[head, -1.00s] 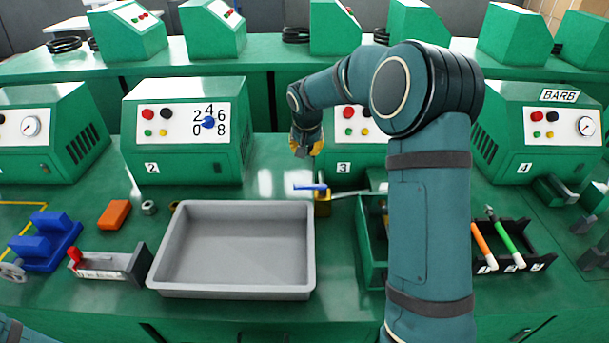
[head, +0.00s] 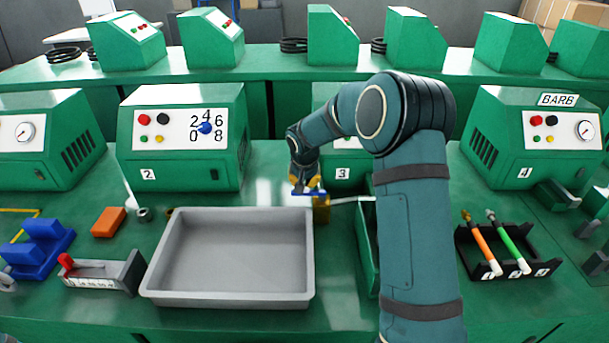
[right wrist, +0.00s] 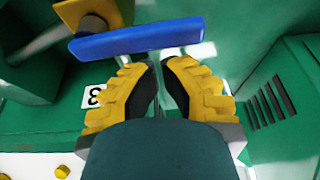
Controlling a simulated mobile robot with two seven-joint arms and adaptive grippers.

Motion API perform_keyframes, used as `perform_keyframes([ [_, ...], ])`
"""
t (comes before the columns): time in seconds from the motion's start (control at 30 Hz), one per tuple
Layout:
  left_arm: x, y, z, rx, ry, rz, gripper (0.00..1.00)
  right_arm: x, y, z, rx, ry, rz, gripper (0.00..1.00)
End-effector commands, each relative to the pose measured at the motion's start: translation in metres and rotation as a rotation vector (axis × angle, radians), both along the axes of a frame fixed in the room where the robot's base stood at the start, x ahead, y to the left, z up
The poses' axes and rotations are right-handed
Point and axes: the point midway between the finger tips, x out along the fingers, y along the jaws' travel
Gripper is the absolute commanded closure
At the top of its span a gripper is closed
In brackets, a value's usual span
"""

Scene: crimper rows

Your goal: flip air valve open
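The air valve has a yellow-brass body (head: 321,208) and a flat blue lever (head: 310,194), left of the number 3 bench's bin. The lever lies crosswise over the body and sticks out to the left. In the right wrist view the blue lever (right wrist: 137,38) runs across just beyond my fingertips, with part of the brass body (right wrist: 92,22) at its left end. My right gripper (head: 306,186) is at the lever; in its wrist view the yellow fingers (right wrist: 160,72) stand a narrow gap apart with nothing held between them. Contact with the lever is unclear. My left gripper is out of view.
A grey tray (head: 160,290) lies left of the valve. A green bin (head: 366,245) stands to the right, partly behind my arm. A black rack (head: 535,262) holds orange and green tools. The green machine marked 3 (head: 352,172) stands behind the valve.

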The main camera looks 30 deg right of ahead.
Motion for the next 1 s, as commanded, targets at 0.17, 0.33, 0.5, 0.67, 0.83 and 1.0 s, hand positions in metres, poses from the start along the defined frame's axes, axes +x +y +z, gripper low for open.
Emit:
perform_keyframes([
  [0.17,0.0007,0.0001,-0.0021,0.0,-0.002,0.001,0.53,-0.0073,0.0047,-0.0002,0.001,-0.001,-0.001,1.0],
  [0.33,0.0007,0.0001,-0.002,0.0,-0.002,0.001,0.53,-0.0082,0.005,-0.0001,0.001,-0.001,-0.001,1.0],
  [0.5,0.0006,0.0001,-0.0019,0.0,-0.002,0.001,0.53,-0.0081,0.005,-0.0002,0.0,0.0,-0.001,1.0],
  [0.67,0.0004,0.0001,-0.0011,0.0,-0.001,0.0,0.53,-0.0087,0.0055,0.0,0.001,0.0,0.013,1.0],
  [0.83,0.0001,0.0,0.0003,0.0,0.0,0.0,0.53,-0.0097,0.0071,0.0001,0.0,0.001,0.052,1.0],
  [1.0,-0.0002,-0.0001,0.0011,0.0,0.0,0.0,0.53,-0.0103,0.0081,0.0,0.0,0.001,0.073,1.0],
])
